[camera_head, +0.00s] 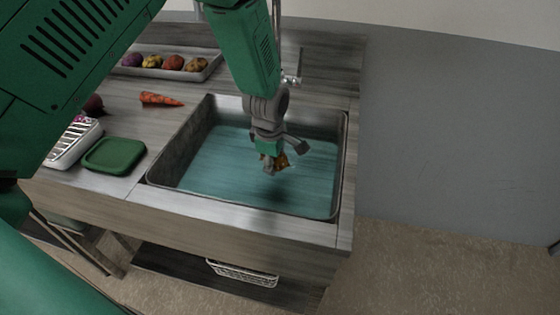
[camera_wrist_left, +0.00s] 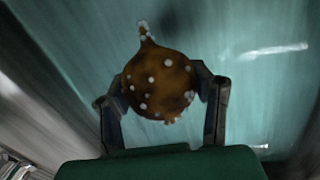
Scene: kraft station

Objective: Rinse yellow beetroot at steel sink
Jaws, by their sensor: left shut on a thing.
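The yellow beetroot (camera_wrist_left: 160,84) is brownish-orange with pale spots in the left wrist view. My left gripper (camera_wrist_left: 162,100) is shut around it, one finger on each side. In the head view the left gripper (camera_head: 273,160) hangs over the steel sink (camera_head: 168,160), and the beetroot (camera_head: 281,161) shows only partly between its fingers. The sink holds blue-green water (camera_head: 220,165). I cannot tell whether the beetroot touches the water. My right gripper is not in view.
A tray (camera_head: 150,73) with several round vegetables stands at the back left. A carrot (camera_head: 160,99) lies on the counter.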

